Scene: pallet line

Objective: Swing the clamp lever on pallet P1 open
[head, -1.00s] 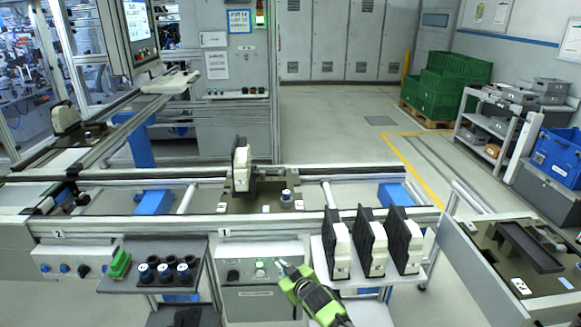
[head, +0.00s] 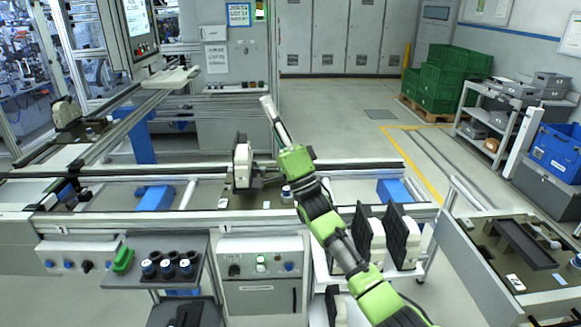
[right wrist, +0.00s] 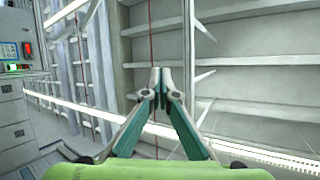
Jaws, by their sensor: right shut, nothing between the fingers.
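A dark pallet (head: 236,203) sits on the middle conveyor in the head view, taken as P1; I cannot read a P1 mark on it. It carries an upright black and white part (head: 242,164) with a grey clamp mechanism (head: 266,177) at its right. The lever's position is too small to tell, and my right arm partly covers that side. My right gripper (head: 266,103) is raised above and behind the pallet, apart from it. In the right wrist view the gripper (right wrist: 160,75) is shut and empty. My left gripper is not in view.
A blue-topped knob (head: 287,194) stands on the pallet's right, beside my arm. Black and white parts (head: 405,240) stand on a rack in front. A control box (head: 262,262) and a cup shelf (head: 150,250) are nearer. A monitor (head: 138,25) hangs at upper left.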

